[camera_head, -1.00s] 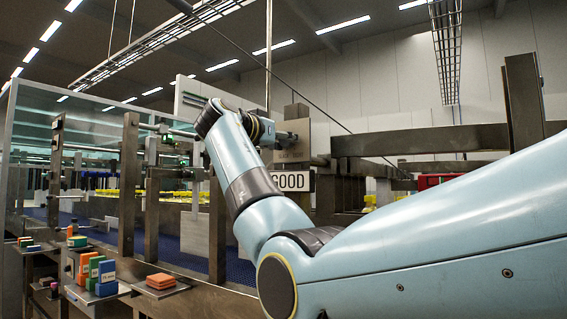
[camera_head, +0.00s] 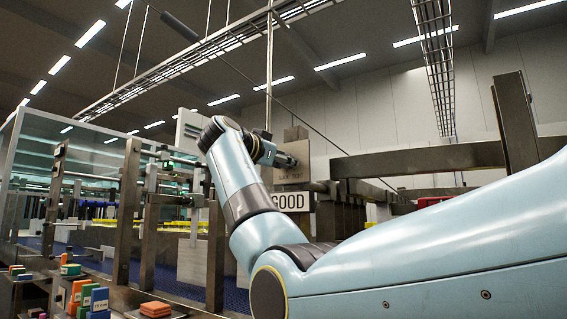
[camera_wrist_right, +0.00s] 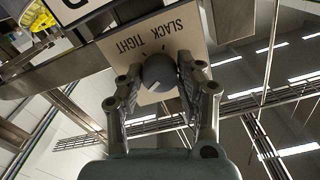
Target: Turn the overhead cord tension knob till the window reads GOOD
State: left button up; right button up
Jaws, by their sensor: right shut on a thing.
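The tension knob (camera_wrist_right: 159,72) is a round dark grey knob with a pale pointer line, on a beige plate (camera_wrist_right: 128,45) marked SLACK and TIGHT. In the right wrist view my right gripper (camera_wrist_right: 160,78) has its two fingers on either side of the knob, shut on it. In the head view the plate (camera_head: 297,150) stands beyond my right wrist, and the knob is mostly hidden by the gripper (camera_head: 284,160). Below the plate, the white window (camera_head: 291,201) reads GOOD. My left gripper is in neither current view.
Steel beams (camera_head: 420,160) run to the right of the plate. Cable trays (camera_head: 200,55) hang overhead. Steel posts (camera_head: 127,212) and a glass panel (camera_head: 85,150) stand to the left. Orange, green and blue blocks (camera_head: 93,298) sit on small shelves at lower left.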

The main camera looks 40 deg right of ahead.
jog(key=shift+f, duration=0.1)
jog(key=o, duration=1.1)
jog(key=shift+o, duration=0.2)
jog(key=shift+a, duration=0.1)
jog(key=v, duration=1.2)
jog(key=shift+w, duration=0.1)
